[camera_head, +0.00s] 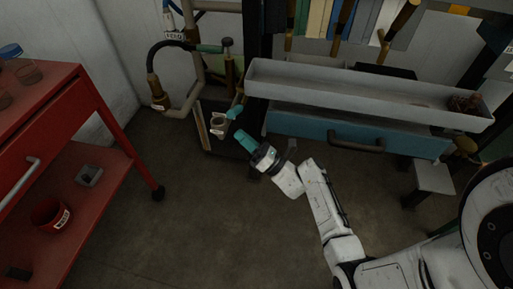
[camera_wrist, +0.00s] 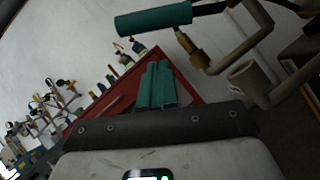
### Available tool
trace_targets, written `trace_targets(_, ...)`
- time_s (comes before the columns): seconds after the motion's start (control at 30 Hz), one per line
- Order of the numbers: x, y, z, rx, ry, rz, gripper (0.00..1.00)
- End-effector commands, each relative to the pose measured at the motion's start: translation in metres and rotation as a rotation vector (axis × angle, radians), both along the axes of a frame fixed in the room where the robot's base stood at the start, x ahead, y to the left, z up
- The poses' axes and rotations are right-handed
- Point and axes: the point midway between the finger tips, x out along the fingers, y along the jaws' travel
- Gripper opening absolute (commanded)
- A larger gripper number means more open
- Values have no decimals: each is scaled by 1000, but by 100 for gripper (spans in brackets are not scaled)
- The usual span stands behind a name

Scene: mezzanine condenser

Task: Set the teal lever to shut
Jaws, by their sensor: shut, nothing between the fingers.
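A teal cylindrical grip (camera_wrist: 153,18) on a dark bar, the teal lever, shows at the top of the wrist view. A brass fitting (camera_wrist: 188,42) and grey pipe sit beside it. In the head view a short teal piece (camera_head: 236,111), probably the same grip, shows just beyond my gripper (camera_head: 243,138). My gripper is shut and empty, its teal fingers together; they also show in the wrist view (camera_wrist: 157,85). The fingers look apart from the grip. Another teal-green section (camera_head: 210,48) lies on a black curved line farther back. I cannot tell the lever's setting.
A blue drawer (camera_head: 300,125) with a dark handle and a long grey tray (camera_head: 350,90) stand right of my gripper. A red cart (camera_head: 85,125) stands at the left. An open-ended pipe (camera_head: 218,123) is close to the fingers. The floor (camera_head: 190,230) between is clear.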

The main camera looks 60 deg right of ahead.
Motion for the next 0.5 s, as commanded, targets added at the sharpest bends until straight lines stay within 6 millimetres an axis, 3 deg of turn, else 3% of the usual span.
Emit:
trace_targets(0.2,10,-12,26,-3,-1,0,0)
trace_targets(0.5,13,-16,33,-1,0,0,0)
